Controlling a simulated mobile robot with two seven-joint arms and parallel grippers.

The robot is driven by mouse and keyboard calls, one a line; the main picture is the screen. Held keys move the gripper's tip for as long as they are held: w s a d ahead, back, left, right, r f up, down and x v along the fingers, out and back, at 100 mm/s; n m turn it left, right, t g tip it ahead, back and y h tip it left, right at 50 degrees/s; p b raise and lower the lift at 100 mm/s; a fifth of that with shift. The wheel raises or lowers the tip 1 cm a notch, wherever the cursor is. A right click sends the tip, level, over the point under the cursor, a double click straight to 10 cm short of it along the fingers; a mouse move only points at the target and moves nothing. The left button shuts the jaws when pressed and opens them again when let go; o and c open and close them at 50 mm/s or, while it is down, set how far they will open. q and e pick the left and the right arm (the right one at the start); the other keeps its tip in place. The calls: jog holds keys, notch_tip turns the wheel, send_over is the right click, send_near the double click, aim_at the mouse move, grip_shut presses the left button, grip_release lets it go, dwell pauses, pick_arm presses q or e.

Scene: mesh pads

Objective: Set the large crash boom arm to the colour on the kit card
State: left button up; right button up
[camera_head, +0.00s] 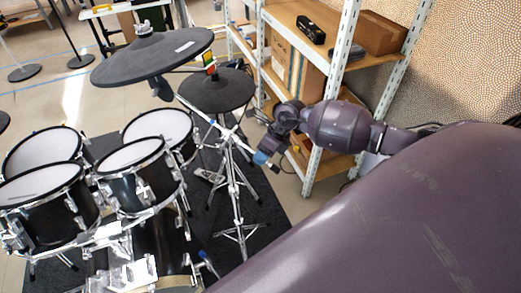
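The large dark crash cymbal (135,62) is at the upper left, with a small white label (185,46) on it. A smaller dark cymbal (216,92) sits right of it. A small red, yellow and green piece (211,66) stands above the smaller cymbal. A thin silver rod (205,116) slants down to the right across the stand (229,165); I cannot tell whether it is the boom arm. My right gripper (266,158) is beside the stand, near the rod's lower end, with a blue part at its tip. Its fingers are too small to read. I cannot make out a kit card. My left gripper is out of view.
Several white-headed drums (128,154) fill the lower left. A shelf unit (340,62) with boxes stands behind my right arm. My arm covers the lower right. Dark mat (262,212) shows right of the stand.

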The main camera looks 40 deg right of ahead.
jog(key=v, duration=0.9)
dwell(0.3)
